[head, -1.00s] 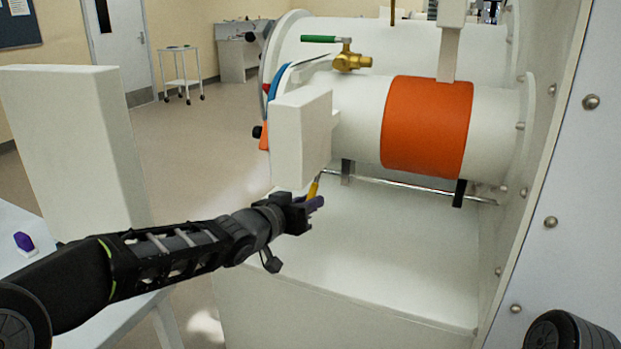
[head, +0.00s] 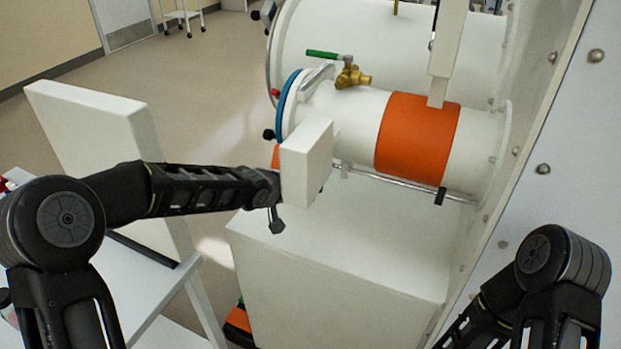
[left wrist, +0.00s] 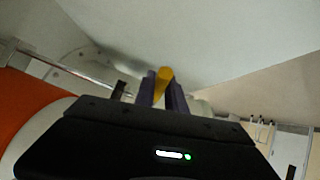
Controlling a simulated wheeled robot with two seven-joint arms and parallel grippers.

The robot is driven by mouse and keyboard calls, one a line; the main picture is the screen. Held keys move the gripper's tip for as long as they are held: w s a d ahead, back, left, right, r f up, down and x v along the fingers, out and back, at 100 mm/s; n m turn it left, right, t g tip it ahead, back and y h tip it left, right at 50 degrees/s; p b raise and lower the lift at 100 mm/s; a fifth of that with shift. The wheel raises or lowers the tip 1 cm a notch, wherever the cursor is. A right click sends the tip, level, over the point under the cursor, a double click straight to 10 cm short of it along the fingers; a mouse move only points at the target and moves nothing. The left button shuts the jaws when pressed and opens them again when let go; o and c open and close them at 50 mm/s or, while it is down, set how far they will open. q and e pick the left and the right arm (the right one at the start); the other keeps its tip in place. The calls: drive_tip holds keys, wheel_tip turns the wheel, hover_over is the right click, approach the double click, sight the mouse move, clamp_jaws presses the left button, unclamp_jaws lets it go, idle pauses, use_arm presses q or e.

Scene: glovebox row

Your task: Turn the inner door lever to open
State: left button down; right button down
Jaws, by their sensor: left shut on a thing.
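The yellow lever handle (left wrist: 164,80) shows in the left wrist view between the purple fingers of my left gripper (left wrist: 163,92), which is shut on it. In the head view, a white block (head: 305,163) at the near end of the small chamber hides the lever and my left fingers; my left arm reaches behind it from the left. A thin metal rod (head: 395,181) runs under the chamber, with a black bracket (head: 440,197) at its right. My right gripper is out of view; only part of my right arm shows at the lower right.
The white small chamber (head: 350,113) has an orange band (head: 418,138), a blue ring (head: 287,106) and a brass valve with a green handle (head: 322,54). A white ledge (head: 340,250) lies below, clear on top. A riveted wall (head: 560,150) bounds the right. An upright white panel (head: 100,120) stands left.

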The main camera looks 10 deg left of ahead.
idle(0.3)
use_arm(q)
drive_tip(key=c, duration=1.4)
unclamp_jaws()
drive_tip(key=shift+s+a+r, duration=0.3)
drive_tip(key=shift+s, duration=0.1)
drive_tip(key=s+a+p, duration=0.1)
drive_tip(key=s+a, duration=0.1)
drive_tip(key=s, duration=0.1)
drive_tip(key=s+a, duration=0.1)
drive_tip(key=s, duration=0.3)
drive_tip(key=s+a+p, duration=0.1)
drive_tip(key=s+a, duration=0.1)
drive_tip(key=s, duration=0.1)
drive_tip(key=shift+s+a+p, duration=0.25)
drive_tip(key=shift+a+p, duration=0.1)
